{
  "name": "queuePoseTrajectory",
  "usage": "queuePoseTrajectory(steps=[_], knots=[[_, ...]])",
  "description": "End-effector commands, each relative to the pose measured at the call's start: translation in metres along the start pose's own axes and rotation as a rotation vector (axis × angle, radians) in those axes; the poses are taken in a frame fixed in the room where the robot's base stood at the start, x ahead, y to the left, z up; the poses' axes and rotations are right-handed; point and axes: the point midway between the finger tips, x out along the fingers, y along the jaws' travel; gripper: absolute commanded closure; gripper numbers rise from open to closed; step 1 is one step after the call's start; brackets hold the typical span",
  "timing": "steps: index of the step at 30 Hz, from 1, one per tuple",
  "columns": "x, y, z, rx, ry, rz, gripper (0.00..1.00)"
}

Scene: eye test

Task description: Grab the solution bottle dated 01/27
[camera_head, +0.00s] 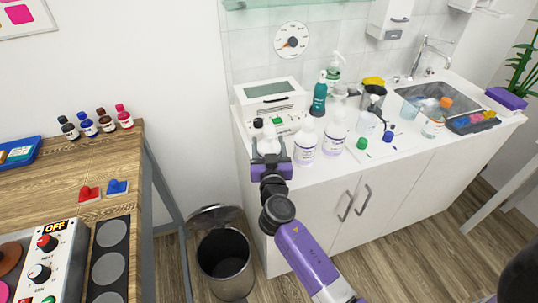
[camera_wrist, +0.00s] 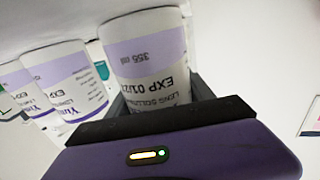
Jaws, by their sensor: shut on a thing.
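My gripper (camera_head: 271,161) is at the front left edge of the white counter, shut on a white solution bottle (camera_head: 267,144). In the wrist view this held bottle (camera_wrist: 148,55) stands between the jaws, with a lilac band and upside-down print: "355 ml", "LENS SOLUTION" and "EXP 01/2", the last digit unclear at the curve. Two similar white bottles with lilac labels stand to its right, one nearer (camera_head: 306,140) and one farther (camera_head: 335,133). Similar bottles also show left of the held one in the wrist view, one close (camera_wrist: 66,80); their dates are not readable.
A white boxy device (camera_head: 270,98) stands behind the held bottle. A teal bottle (camera_head: 319,95), a pump bottle (camera_head: 334,68) and a sink (camera_head: 428,98) are farther back and right. An open bin (camera_head: 224,262) stands on the floor, and a wooden table (camera_head: 60,183) is left.

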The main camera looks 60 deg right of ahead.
Motion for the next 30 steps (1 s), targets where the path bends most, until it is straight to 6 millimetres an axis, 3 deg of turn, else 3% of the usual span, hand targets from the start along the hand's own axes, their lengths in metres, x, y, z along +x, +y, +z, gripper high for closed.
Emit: queuePoseTrajectory(steps=[11, 17, 23, 30], knots=[[0.000, 0.000, -0.004, 0.001, 0.002, 0.000, 1.00], [0.000, 0.000, -0.022, 0.002, 0.005, -0.001, 1.00], [0.000, 0.000, -0.064, 0.005, 0.007, -0.001, 1.00], [0.000, 0.001, -0.130, 0.005, 0.009, -0.001, 1.00]])
